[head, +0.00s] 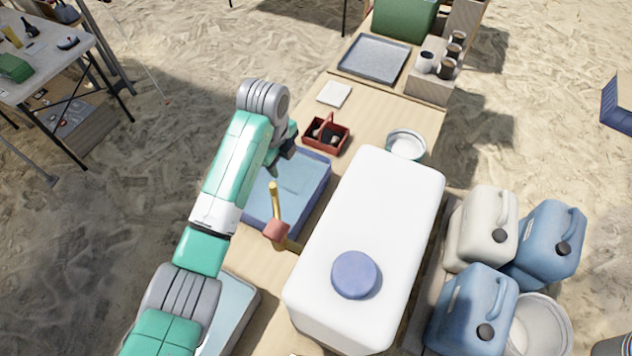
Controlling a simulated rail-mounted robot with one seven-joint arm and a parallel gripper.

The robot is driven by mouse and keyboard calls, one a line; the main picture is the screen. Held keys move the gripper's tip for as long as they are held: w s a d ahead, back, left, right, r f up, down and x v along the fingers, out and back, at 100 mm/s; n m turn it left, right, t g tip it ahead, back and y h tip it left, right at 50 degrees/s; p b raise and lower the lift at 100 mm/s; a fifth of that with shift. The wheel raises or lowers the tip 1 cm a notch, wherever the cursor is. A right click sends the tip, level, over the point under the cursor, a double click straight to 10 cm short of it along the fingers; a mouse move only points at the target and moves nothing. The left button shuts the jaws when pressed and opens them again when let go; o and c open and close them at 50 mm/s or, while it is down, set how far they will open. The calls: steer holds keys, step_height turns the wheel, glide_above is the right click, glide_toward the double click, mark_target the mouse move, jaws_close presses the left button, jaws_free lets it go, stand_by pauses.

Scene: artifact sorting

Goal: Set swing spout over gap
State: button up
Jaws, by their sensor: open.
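A brass swing spout (278,205) extends from a pinkish block (276,231) beside the large white tank (375,210). The spout points away from me, and its free end shows over the far blue basin (322,188). A second blue basin (243,310) lies nearer, partly hidden by my arm. The gap (262,262) between the two basins is a strip of bare wooden table. My gripper (275,168) is open, just beyond the free end of the spout and above the far basin. The fingertips are small and dark; I cannot tell whether they touch the spout.
A red caddy (326,134), a white bowl (405,144) and a white square (334,94) lie farther along the table. A grey tray (374,59) and a rack of jars (435,75) stand at the back. Blue and white jugs (543,243) crowd the tank's right.

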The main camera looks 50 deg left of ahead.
mark_target(272, 185)
steer(key=shift+s+a+f+g, duration=0.2)
steer(key=shift+s+a+f, duration=0.1)
steer(key=shift+s+f, duration=0.25)
steer(key=shift+s+a+f+g, duration=0.2)
steer(key=shift+s+a+f, duration=0.1)
steer(key=shift+s+f, duration=0.25)
steer(key=shift+s+f+m+h, duration=0.2)
steer(key=shift+m+h, duration=0.1)
step_height(272, 185, down, 8)
steer(key=shift+r+b, duration=0.2)
steer(key=shift+b, duration=0.15)
jaws_close()
